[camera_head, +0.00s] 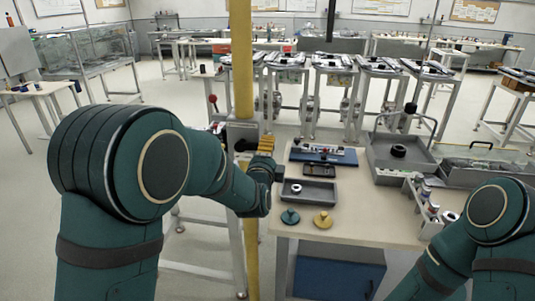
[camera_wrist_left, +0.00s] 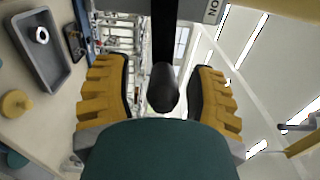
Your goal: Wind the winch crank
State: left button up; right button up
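My left gripper (camera_head: 262,148) has yellow fingers and is beside a grey box (camera_head: 241,131) at the yellow post. In the left wrist view the left gripper (camera_wrist_left: 162,95) is open, with one finger on each side of a black rounded handle (camera_wrist_left: 163,90), which looks like the crank's grip. A gap shows between the handle and each finger. A black bar runs up from the handle to a grey plate (camera_wrist_left: 130,5). The rest of the crank is hidden. My right arm shows at the lower right, but its gripper is out of view.
The yellow post (camera_head: 242,60) stands left of the workbench (camera_head: 370,215). On the bench are a grey tray (camera_head: 318,197) with a ring, a green knob (camera_head: 290,216), a yellow knob (camera_head: 323,219) and a larger grey bin (camera_head: 385,175). A red-tipped lever (camera_head: 213,99) rises left of the post.

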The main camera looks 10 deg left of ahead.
pick_arm(q)
jog(key=s, duration=1.2)
jog(key=shift+a, duration=0.25)
